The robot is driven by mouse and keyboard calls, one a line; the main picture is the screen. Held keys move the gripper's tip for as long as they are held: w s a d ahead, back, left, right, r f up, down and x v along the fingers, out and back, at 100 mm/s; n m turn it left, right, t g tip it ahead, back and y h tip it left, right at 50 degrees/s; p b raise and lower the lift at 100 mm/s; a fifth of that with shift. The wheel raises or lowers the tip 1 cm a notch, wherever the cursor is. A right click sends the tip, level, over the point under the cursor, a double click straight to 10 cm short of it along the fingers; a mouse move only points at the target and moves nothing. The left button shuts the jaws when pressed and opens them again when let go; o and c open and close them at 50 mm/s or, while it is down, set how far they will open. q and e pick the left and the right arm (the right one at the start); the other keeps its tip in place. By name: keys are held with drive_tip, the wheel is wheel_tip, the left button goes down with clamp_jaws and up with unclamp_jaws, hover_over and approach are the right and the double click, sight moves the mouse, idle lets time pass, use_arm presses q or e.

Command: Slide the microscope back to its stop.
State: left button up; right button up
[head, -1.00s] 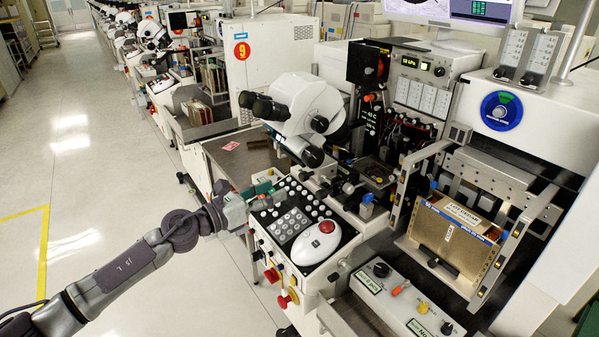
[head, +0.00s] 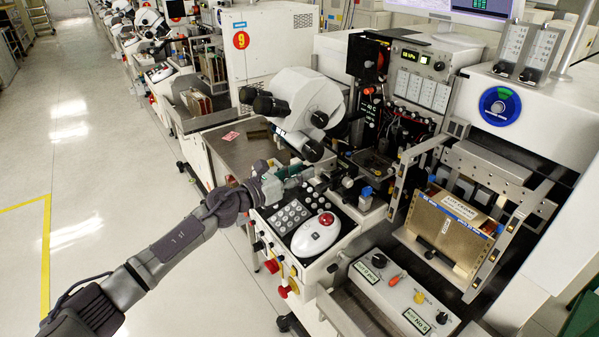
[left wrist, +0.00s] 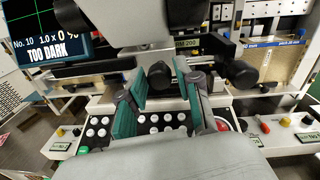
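The microscope (head: 312,98) is white with black eyepieces and black knobs, and it stands above the bonder bench in the head view. My left gripper (head: 292,178) is below it, over the rear of the button panel (head: 290,218). In the left wrist view, its two teal-padded fingers (left wrist: 161,105) are apart. A dark round knob (left wrist: 160,76) shows just beyond and between the fingertips; I cannot tell whether they touch it. A pale body, apparently the microscope (left wrist: 130,25), fills the upper middle there. My right gripper is not in view.
A trackball (head: 326,219) sits on the panel. A brass-coloured magazine (head: 450,232) stands at the right, with a knob box (head: 400,290) in front. A screen (left wrist: 40,38) reads "TOO DARK". The floor at the left (head: 110,160) is clear.

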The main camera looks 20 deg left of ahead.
use_arm(q)
clamp_jaws()
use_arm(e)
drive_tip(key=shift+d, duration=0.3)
use_arm(q)
drive_tip(key=w+a+b, duration=0.8)
drive_tip(key=a+b, duration=0.2)
drive_tip(key=shift+o, duration=2.2)
unclamp_jaws()
drive_tip(key=shift+a, duration=0.15)
drive_tip(key=shift+o, duration=0.2)
drive_tip(key=shift+s, duration=0.1)
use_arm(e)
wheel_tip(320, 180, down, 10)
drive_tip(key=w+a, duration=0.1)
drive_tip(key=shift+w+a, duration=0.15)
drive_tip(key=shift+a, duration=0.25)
